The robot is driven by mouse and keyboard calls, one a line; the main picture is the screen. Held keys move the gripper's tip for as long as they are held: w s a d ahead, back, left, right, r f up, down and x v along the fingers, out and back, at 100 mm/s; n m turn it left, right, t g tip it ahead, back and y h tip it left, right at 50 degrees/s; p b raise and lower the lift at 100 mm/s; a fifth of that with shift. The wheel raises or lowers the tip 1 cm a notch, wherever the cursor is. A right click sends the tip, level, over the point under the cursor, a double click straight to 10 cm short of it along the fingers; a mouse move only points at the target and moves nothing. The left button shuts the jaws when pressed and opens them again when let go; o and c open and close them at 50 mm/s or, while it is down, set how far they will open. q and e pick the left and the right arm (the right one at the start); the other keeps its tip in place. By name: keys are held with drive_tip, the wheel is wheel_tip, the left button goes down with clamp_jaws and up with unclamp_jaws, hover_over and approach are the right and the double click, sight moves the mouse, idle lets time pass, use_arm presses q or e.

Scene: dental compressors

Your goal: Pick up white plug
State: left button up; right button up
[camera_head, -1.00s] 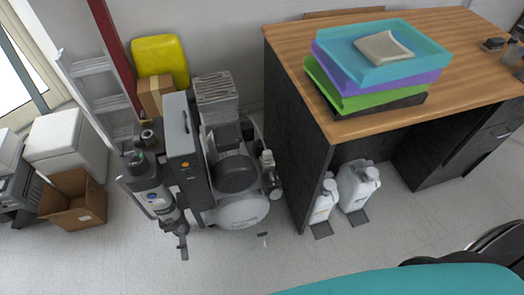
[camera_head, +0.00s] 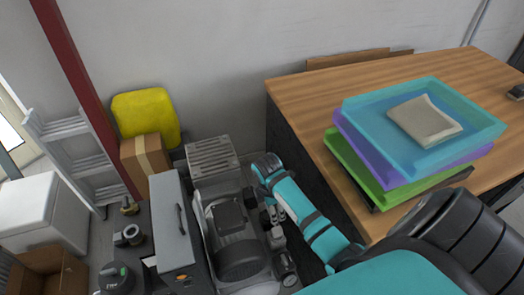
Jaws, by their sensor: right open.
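I cannot make out a white plug in the current head view. My right arm reaches in from the lower right, its teal and black links crossing in front of the desk's left side. My right gripper (camera_head: 270,213) is small and dark, partly hidden by the arm, beside the right side of the compressor (camera_head: 238,255). It is open, and I see nothing held in it. The compressor's lower part and the floor in front of it are outside the view. My left gripper is not in view.
The wooden desk (camera_head: 300,95) stands right of the compressor, bearing stacked trays (camera_head: 375,105). A grey metal case (camera_head: 172,225) stands left of the compressor. A yellow container (camera_head: 147,115), cardboard box (camera_head: 145,153) and ladder (camera_head: 75,130) are behind. The gap between compressor and desk is narrow.

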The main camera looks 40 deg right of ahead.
drive_tip(key=b, duration=0.1)
approach(277, 229)
drive_tip(key=f, duration=0.1)
drive_tip(key=f+b, duration=0.1)
drive_tip(key=f, duration=0.2)
drive_tip(key=shift+s+d+f, duration=0.1)
drive_tip(key=shift+d+f, duration=0.1)
drive_tip(key=shift+d, duration=0.1)
drive_tip(key=shift+f+b, duration=0.3)
drive_tip(key=shift+f, duration=0.15)
drive_tip(key=f, duration=0.1)
drive_tip(key=f+b, duration=0.1)
drive_tip(key=f, duration=0.3)
drive_tip(key=shift+s+d+b, duration=0.1)
drive_tip(key=shift+d+b, duration=0.2)
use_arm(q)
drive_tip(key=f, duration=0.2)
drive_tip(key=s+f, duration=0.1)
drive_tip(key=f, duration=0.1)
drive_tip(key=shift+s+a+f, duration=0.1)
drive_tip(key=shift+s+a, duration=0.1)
use_arm(e)
drive_tip(key=shift+r, duration=0.1)
drive_tip(key=shift+c, duration=0.4)
clamp_jaws()
